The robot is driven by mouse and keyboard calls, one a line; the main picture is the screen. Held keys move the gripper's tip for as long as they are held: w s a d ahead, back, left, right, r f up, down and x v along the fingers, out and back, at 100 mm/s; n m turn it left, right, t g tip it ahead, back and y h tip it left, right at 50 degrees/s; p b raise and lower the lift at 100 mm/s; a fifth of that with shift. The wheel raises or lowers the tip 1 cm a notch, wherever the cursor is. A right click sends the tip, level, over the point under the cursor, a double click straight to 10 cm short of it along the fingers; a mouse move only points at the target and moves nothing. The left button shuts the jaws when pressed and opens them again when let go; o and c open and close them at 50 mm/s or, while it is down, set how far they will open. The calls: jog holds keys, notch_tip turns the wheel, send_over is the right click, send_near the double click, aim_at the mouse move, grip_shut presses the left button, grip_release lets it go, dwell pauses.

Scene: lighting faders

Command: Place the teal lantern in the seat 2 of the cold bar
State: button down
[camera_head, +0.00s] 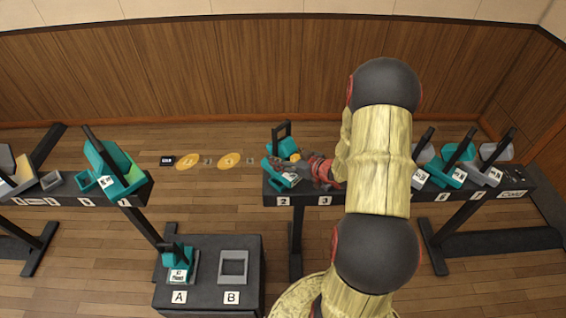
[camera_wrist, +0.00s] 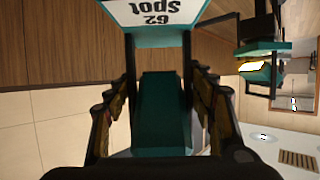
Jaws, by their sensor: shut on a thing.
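The teal lantern (camera_head: 280,150) is at the left end of the cold bar (camera_head: 333,187), over the "2" label (camera_head: 283,201). It has a dark yoke and a white label. My gripper (camera_head: 300,165) reaches it from the right and is shut on it. In the wrist view, the lantern's teal body (camera_wrist: 162,105) is between the fingers, with a label reading "Spot 62" upside down. Whether the lantern rests in seat 2 or hangs just above it, I cannot tell; the lantern and gripper hide the seat.
Other teal lanterns stand on the left bar (camera_head: 70,190), in seat A of the dark box (camera_head: 210,255), and on the cold bar's right part. Seat B (camera_head: 233,265) is empty. My arm hides the cold bar's middle. Another teal lantern (camera_wrist: 262,75) shows in the wrist view.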

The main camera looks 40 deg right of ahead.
jog(key=shift+w+d+f, duration=0.1)
jog(key=shift+d+f, duration=0.25)
notch_tip(320, 180, down, 3)
jog(key=shift+f+b, duration=0.1)
jog(key=shift+b, duration=0.75)
jog(key=c, duration=0.8)
grip_release()
jog(key=shift+o, duration=0.4)
jog(key=p+v, duration=0.3)
jog(key=v, duration=0.9)
